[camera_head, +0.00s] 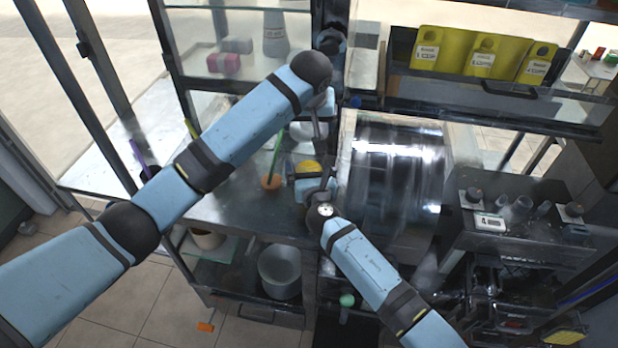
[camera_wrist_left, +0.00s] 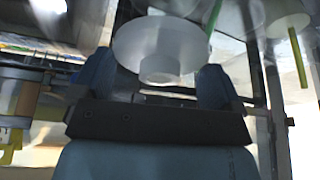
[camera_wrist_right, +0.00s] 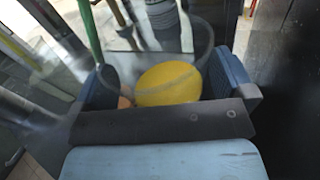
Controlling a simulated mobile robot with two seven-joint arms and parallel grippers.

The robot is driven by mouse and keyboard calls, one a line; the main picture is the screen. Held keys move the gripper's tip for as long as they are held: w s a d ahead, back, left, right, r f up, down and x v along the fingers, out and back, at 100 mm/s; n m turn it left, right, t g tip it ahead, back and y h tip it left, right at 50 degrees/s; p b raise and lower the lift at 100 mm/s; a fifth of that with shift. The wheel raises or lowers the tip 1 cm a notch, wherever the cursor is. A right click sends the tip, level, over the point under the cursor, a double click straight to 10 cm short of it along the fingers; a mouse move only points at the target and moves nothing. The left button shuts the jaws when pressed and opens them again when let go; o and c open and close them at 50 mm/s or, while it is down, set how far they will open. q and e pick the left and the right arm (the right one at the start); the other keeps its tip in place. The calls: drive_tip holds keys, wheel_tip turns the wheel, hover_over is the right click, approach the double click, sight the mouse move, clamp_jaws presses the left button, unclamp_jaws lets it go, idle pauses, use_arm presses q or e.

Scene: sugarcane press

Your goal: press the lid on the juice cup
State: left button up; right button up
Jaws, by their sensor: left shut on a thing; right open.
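My left gripper (camera_head: 316,128) is shut on a whitish translucent lid (camera_wrist_left: 160,45), a wide disc with a narrower round part, seen between its fingers in the left wrist view. My right gripper (camera_head: 311,180) is lower, close below the left one, at the counter's edge. Its open fingers stand on either side of a clear cup (camera_wrist_right: 204,40) in the right wrist view. A round yellow surface (camera_wrist_right: 168,84), apparently the juice, shows through the cup; it also shows in the head view (camera_head: 307,167). Whether the lid touches the cup cannot be told; the arms hide much of both.
A large shiny metal drum (camera_head: 395,175) stands right of the grippers. An orange pot with a green stick (camera_head: 271,182) is close on the left of the metal counter (camera_head: 235,205). A shelf with yellow holders (camera_head: 480,55) is at the back right. A grey bucket (camera_head: 280,272) sits below.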

drive_tip(key=c, duration=1.1)
use_arm(q)
approach(309, 149)
drive_tip(key=shift+s+f, duration=0.15)
drive_tip(key=shift+f, duration=0.9)
use_arm(e)
drive_tip(key=shift+c, duration=0.2)
use_arm(q)
drive_tip(key=shift+f, duration=0.1)
drive_tip(key=shift+f, duration=0.8)
drive_tip(key=shift+f, duration=0.65)
drive_tip(key=o, duration=0.5)
drive_tip(key=shift+o, duration=0.2)
drive_tip(key=v, duration=1.2)
